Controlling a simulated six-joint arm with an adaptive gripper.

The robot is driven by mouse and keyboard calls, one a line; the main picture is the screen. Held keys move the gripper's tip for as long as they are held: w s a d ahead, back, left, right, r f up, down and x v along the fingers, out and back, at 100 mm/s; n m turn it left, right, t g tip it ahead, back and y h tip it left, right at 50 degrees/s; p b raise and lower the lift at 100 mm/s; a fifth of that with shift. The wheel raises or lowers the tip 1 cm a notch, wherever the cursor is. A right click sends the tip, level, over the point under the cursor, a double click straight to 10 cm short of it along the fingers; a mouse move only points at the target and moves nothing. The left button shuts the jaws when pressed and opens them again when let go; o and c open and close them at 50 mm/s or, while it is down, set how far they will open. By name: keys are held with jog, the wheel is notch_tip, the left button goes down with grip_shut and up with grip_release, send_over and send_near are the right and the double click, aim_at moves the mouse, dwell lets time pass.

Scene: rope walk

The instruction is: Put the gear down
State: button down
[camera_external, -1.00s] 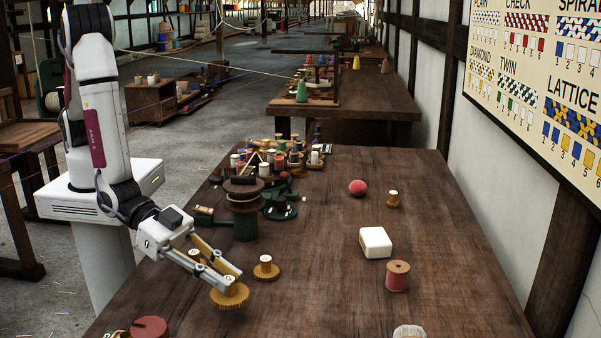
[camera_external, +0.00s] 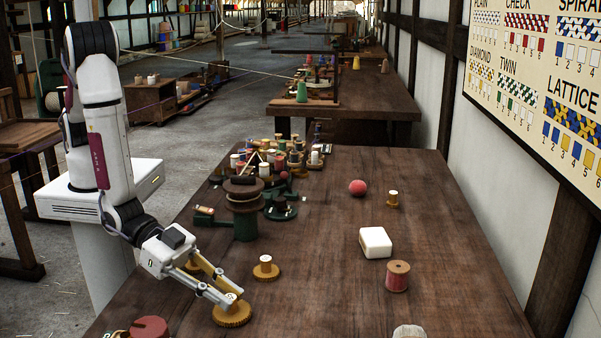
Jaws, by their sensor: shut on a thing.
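The gear (camera_external: 232,316) is a yellow, toothed disc with a peg standing up from its middle. It is low over the near left part of the wooden table (camera_external: 330,290); I cannot tell whether its underside touches the wood. My gripper (camera_external: 229,299) points down at it from the upper left. Its fingers are shut on the gear's middle and hide part of the peg.
A small brass-coloured disc with a white-topped peg (camera_external: 265,268) stands just beyond the gear. A dark spool stand (camera_external: 244,205) is farther back. A red round piece (camera_external: 149,328) lies at the near left edge. A white block (camera_external: 375,242) and a pink spool (camera_external: 397,276) stand to the right. The table between is clear.

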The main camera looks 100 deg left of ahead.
jog(key=shift+f, duration=0.1)
jog(key=c, duration=1.9)
grip_release()
jog(key=shift+s, duration=0.1)
jog(key=shift+v, duration=5.95)
